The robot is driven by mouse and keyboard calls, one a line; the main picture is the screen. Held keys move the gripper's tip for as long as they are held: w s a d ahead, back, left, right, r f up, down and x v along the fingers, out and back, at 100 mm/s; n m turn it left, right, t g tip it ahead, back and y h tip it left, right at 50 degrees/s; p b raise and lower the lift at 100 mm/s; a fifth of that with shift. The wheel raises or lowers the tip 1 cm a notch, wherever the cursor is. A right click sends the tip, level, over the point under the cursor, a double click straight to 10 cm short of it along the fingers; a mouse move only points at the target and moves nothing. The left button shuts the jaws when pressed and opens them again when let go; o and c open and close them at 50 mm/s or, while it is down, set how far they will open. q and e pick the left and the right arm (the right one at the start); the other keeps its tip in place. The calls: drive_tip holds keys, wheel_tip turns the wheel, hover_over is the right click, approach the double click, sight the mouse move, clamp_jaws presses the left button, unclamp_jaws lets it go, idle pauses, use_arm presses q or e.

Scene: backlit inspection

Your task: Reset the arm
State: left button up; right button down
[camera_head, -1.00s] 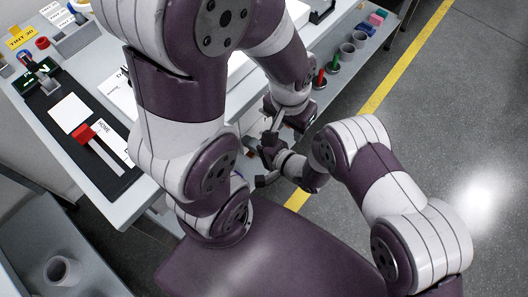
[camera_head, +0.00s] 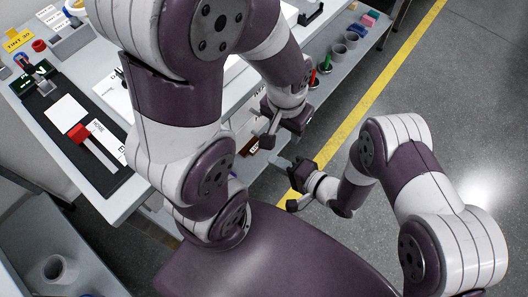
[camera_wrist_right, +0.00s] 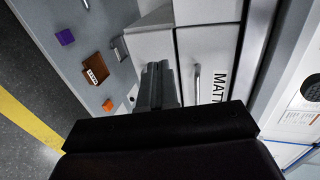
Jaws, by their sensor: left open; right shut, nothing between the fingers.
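My left arm comes down from the top of the head view, and its left gripper (camera_head: 272,126) is beside the front edge of the bench. It is open, with no object visible in it; its fingers are partly hidden. My right gripper (camera_head: 281,162) is lower, over the gap between bench and floor line. In the right wrist view its two fingers (camera_wrist_right: 158,88) are pressed together with nothing between them. They point toward a grey cabinet front and touch nothing that I can see.
The bench holds a black strip (camera_head: 75,145) with a red-handled slider (camera_head: 79,133). A side shelf carries grey cups (camera_head: 338,52) and red and green pieces. Open floor lies right.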

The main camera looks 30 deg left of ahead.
drive_tip(key=d+f+n+h, duration=0.4)
drive_tip(key=d+f+h, duration=0.1)
drive_tip(key=d+f, duration=0.15)
drive_tip(key=w+d+r+n+h, duration=0.15)
drive_tip(key=d+r+h, duration=0.3)
drive_tip(key=d, duration=0.55)
drive_tip(key=w+d+r+n+h, duration=0.15)
drive_tip(key=d+r+h, duration=0.3)
drive_tip(key=d, duration=0.45)
drive_tip(key=s+d+r+m, duration=0.2)
drive_tip(key=d+r+m, duration=0.4)
drive_tip(key=d+r, duration=0.7)
use_arm(q)
wheel_tip(320, 180, up, 14)
drive_tip(key=p, duration=1.3)
drive_tip(key=shift+f, duration=0.25)
use_arm(e)
wheel_tip(320, 180, up, 14)
drive_tip(key=a, duration=0.1)
drive_tip(key=shift+w, duration=0.15)
